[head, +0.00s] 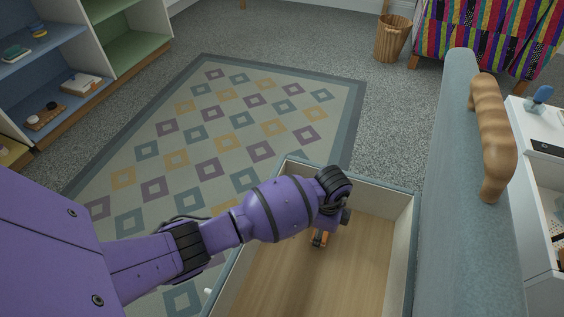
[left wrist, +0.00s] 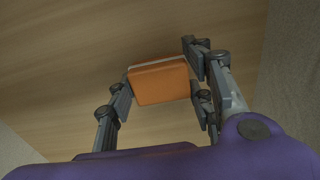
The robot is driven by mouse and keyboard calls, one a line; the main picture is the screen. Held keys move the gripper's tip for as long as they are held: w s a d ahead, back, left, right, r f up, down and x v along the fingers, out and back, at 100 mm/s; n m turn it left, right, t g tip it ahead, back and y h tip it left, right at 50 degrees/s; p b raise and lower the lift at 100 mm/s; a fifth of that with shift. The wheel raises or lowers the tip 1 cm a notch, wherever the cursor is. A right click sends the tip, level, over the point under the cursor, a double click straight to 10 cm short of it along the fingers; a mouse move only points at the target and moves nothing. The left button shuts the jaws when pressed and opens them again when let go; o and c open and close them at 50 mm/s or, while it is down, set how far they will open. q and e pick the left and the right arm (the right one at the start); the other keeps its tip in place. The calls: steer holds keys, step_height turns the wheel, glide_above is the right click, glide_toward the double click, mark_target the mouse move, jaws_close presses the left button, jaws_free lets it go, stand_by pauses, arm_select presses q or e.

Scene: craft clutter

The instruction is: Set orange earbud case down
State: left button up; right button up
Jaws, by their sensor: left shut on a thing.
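The orange earbud case (left wrist: 160,84) is between the fingers of my left gripper (left wrist: 163,92), which is shut on it. In the head view the gripper (head: 322,236) reaches down into an open wooden-bottomed drawer (head: 398,200). Only small bits of orange show there, mostly hidden by my wrist. The case is over the drawer's bare wooden floor; I cannot tell whether it touches it. My right gripper is in neither view.
The drawer's pale walls surround the gripper, and its visible floor is clear. A blue-grey panel with a wooden handle (head: 492,130) stands to the right. A white unit (head: 550,180) is beyond it. A patterned rug (head: 215,130), shelves (head: 60,80) and a wicker basket (head: 392,40) lie farther off.

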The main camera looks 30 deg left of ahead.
arm_select(q)
steer(key=shift+w+f, duration=0.1)
steer(key=shift+f, duration=0.45)
steer(key=shift+r, duration=0.1)
steer(key=o, duration=1.1)
